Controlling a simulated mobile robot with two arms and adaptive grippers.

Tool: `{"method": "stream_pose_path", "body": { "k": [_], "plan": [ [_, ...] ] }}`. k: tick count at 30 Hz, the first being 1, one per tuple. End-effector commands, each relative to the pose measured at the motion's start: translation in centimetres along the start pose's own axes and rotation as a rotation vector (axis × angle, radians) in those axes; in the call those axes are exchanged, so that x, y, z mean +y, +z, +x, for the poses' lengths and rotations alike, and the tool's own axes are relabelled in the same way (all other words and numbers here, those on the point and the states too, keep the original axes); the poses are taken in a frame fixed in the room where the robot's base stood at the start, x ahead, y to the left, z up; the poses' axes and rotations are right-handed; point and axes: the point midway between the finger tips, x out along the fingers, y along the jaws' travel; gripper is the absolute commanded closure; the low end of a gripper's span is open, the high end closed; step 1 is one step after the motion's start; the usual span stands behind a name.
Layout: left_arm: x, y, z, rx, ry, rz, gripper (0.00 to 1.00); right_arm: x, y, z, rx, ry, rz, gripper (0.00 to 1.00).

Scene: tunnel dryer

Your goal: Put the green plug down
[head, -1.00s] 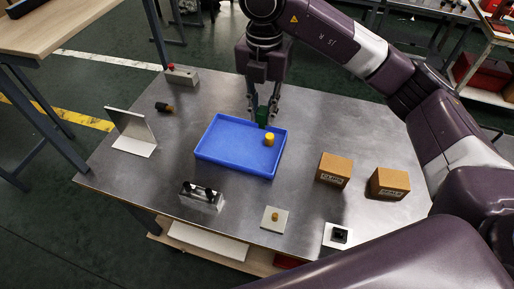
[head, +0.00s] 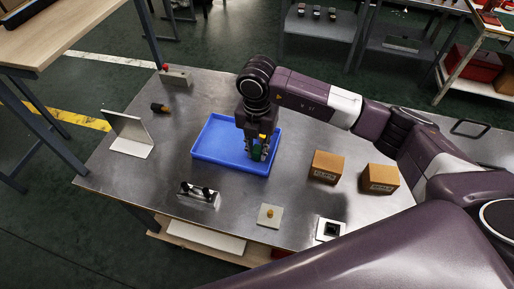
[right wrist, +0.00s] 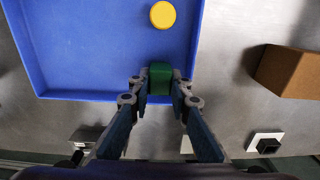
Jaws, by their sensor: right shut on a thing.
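My right gripper (head: 257,156) is shut on the green plug (head: 257,150). It hangs over the front right part of the blue tray (head: 205,153). In the right wrist view the green plug (right wrist: 160,78) sits between the fingertips (right wrist: 160,92), just inside the tray's near wall (right wrist: 75,95). I cannot tell whether the plug touches the tray floor. A yellow cylinder (right wrist: 162,15) stands in the tray beyond the plug; the gripper partly hides it in the head view. My left gripper is not in view.
Two cardboard boxes (head: 327,166) (head: 379,178) stand right of the tray. In front are a metal block with black knobs (head: 198,194), a plate with a brass peg (head: 270,215) and a plate with a black socket (head: 330,229). The left of the tray is clear.

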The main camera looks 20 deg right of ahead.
Motion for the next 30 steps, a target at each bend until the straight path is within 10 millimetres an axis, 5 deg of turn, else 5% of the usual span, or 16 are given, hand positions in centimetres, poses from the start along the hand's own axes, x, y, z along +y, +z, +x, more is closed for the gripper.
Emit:
{"method": "stream_pose_path", "body": {
  "k": [9, 10, 14, 26, 30],
  "plan": [
    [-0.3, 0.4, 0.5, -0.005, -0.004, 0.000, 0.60, 0.0, 0.0, 0.5, 0.000, 0.000, 0.000, 1.00],
    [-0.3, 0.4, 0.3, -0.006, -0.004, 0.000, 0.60, 0.0, 0.0, 0.3, 0.000, 0.000, 0.000, 0.79],
    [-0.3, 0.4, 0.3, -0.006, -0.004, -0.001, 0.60, 0.0, 0.0, 0.3, 0.001, 0.000, 0.000, 0.65],
    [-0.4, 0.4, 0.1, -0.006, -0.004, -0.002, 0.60, 0.1, 0.0, -0.4, -0.001, 0.002, 0.000, 0.65],
    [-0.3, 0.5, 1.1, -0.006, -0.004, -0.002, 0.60, 0.1, 0.1, -2.6, -0.003, 0.005, -0.002, 0.65]
  ]
}}
